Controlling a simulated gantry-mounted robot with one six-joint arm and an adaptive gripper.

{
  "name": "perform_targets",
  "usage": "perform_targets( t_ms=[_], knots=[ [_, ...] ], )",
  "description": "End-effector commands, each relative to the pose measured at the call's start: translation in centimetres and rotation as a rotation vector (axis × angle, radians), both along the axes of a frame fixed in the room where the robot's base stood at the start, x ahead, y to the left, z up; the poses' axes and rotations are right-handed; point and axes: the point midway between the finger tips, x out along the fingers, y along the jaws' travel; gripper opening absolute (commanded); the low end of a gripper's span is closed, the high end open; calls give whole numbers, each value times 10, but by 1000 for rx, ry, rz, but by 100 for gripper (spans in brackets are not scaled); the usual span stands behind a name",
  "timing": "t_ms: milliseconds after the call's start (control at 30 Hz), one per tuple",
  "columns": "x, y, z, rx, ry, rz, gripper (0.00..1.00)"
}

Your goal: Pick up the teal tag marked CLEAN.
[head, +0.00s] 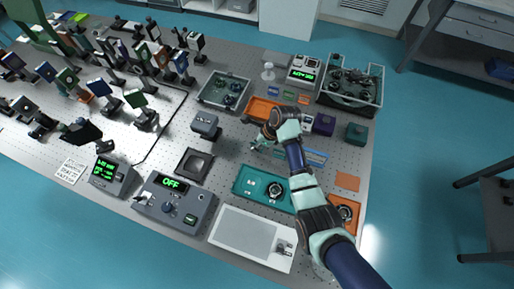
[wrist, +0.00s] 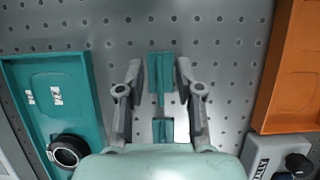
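Narrow teal pieces (wrist: 160,80) show between the fingertips, with a smaller teal piece (wrist: 163,130) nearer the palm. No lettering is readable on them, so I cannot tell whether one is the CLEAN tag or part of my gripper. Nothing is clearly held.
The teal tray (head: 244,184) holds white pieces and a black ring; its edge also shows in the wrist view (wrist: 92,100).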

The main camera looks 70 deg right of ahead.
Motion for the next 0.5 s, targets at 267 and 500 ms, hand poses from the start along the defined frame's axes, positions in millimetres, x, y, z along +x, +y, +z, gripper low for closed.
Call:
perform_targets(
  t_ms=[267, 500],
  knots=[
    [1, 0, -1, 0, 0, 1, 25],
    [0, 0, -1, 0, 0, 1, 0]
  ],
)
